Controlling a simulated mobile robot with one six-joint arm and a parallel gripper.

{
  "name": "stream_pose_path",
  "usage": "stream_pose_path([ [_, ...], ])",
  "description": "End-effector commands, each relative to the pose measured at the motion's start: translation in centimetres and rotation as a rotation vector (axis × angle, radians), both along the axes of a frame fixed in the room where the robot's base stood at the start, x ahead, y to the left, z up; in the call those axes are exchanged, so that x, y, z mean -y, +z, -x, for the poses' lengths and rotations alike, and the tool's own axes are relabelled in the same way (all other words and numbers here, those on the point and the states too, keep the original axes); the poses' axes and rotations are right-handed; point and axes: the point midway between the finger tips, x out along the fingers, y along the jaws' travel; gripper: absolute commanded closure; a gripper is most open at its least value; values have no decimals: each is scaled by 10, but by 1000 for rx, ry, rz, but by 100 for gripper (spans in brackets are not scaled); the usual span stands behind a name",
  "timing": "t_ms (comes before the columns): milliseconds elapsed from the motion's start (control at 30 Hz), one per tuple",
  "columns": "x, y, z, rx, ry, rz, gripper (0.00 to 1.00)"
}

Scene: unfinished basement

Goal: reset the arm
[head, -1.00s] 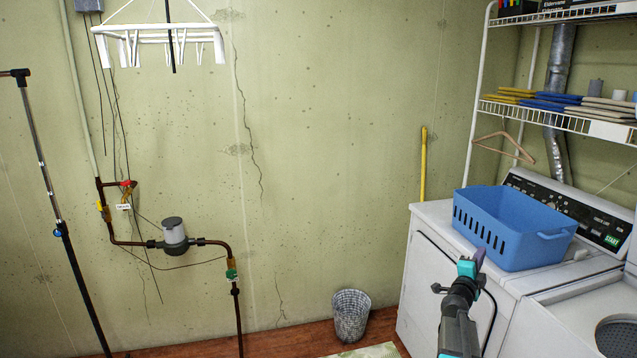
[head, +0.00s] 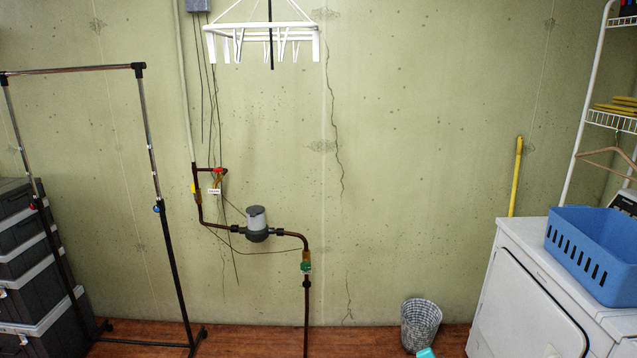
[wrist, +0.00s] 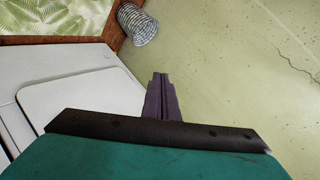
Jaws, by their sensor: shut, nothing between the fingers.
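My gripper (wrist: 160,80) shows in the wrist view with its two purple fingers together and nothing between them. It points past the white dryer toward the green wall and the wastebasket. In the head view only a small teal piece of my arm shows at the bottom edge, just below the wastebasket; the rest of the arm is out of frame.
A wire-like wastebasket (head: 421,325) stands on the wood floor by the wall. A white dryer (head: 520,290) with a blue laundry basket (head: 595,255) on top is at the right. A garment rack (head: 165,230) and dark drawers (head: 35,270) stand at the left. A water pipe (head: 306,320) runs along the wall.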

Motion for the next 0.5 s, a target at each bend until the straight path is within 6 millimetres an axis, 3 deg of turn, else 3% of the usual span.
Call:
stream_pose_path([
  [100, -45, -39, 19, -103, 99, 6, 100],
  [267, -100, -88, 53, -246, 234, 20, 100],
  [500, -168, -155, 124, -479, 445, 50, 100],
])
